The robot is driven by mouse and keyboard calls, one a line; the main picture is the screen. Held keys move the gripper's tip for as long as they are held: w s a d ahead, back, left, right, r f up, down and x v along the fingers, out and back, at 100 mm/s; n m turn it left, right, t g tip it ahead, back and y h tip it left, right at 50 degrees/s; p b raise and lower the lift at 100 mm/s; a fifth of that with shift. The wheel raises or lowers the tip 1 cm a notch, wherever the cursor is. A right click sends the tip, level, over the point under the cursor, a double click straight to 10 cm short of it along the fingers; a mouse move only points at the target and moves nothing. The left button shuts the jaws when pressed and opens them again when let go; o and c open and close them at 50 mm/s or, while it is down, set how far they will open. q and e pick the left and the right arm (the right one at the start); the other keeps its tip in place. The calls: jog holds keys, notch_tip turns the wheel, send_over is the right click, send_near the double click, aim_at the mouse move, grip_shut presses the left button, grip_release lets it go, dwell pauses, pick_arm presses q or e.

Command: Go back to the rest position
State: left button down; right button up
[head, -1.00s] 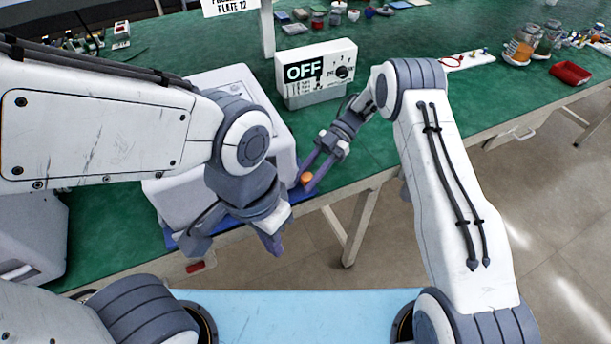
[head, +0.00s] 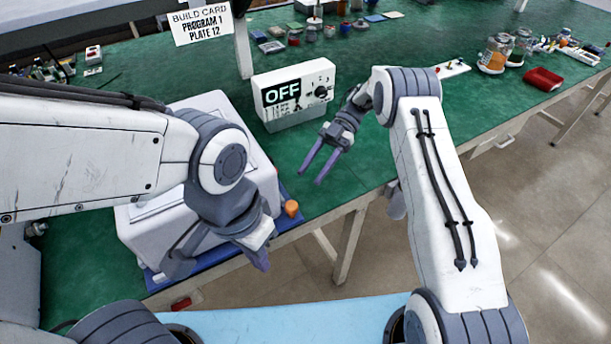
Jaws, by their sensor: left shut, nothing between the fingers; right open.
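My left gripper (head: 258,257) is shut and empty. It hangs in front of the white machine (head: 140,222), over the table's front edge. My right gripper (head: 313,172) is open and empty, fingers pointing down and to the left, above the green table top. It is apart from the small orange round piece (head: 291,208) at the right corner of the blue base (head: 158,280) under the machine. My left arm covers much of the white machine.
A white control box (head: 293,97) reading OFF stands on the green table (head: 400,140) behind the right gripper. A build card (head: 202,22) hangs at the back. Bare floor lies at the right.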

jog(key=shift+w+d+r, duration=0.1)
jog(key=shift+w+d, duration=0.05)
jog(key=shift+d, duration=0.1)
jog(key=shift+d, duration=0.15)
